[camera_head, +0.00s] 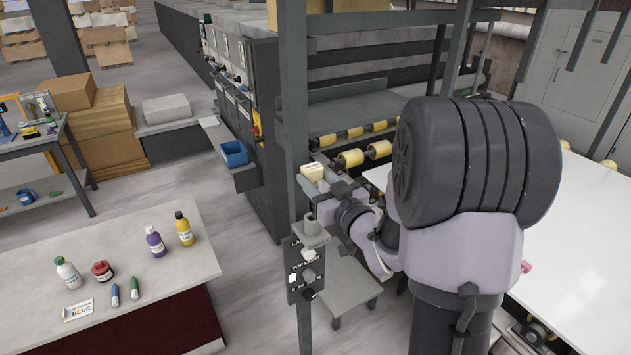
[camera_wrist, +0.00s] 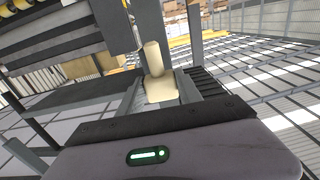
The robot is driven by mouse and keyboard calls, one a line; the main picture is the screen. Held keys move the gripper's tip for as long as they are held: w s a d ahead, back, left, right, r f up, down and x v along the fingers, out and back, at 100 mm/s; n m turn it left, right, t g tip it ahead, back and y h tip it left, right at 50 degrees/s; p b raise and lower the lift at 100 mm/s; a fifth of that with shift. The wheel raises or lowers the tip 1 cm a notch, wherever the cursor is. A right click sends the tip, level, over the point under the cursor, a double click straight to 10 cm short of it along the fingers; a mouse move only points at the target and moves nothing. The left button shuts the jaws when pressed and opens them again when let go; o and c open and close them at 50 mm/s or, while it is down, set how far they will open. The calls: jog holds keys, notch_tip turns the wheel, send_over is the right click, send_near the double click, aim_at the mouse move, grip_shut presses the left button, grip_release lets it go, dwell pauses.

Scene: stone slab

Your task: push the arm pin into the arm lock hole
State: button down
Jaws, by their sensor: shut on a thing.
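A cream piece, which looks like the arm pin (camera_wrist: 153,58), has a rounded peg on a wider block and stands out from between the jaws in the wrist view. My gripper (camera_wrist: 158,92) is shut on its block end. In the head view the cream block (camera_head: 313,172) shows at the end of my gripper (camera_head: 318,184), close to a grey upright post. I cannot make out the arm lock hole in either view. Whether the peg touches the post or anything else cannot be told.
A control box (camera_head: 303,270) with knobs hangs on the post below my gripper. Yellow rollers (camera_head: 351,158) lie behind it, and a white slab (camera_head: 575,215) is at the right.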

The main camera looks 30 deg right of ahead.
jog(key=shift+s+f+b, duration=0.1)
jog(key=shift+f+b, duration=0.05)
jog(key=shift+b, duration=0.55)
notch_tip(320, 180, down, 6)
jog(key=b, duration=0.6)
jog(key=shift+a+r+b, duration=0.1)
jog(key=shift+r+b, duration=0.1)
jog(key=shift+b, duration=0.15)
jog(key=shift+r, duration=0.1)
jog(key=shift+b, duration=0.35)
jog(key=shift+b, duration=0.95)
jog(key=shift+f+b, duration=2.95)
jog(key=shift+b, duration=0.3)
jog(key=c, duration=0.7)
grip_release()
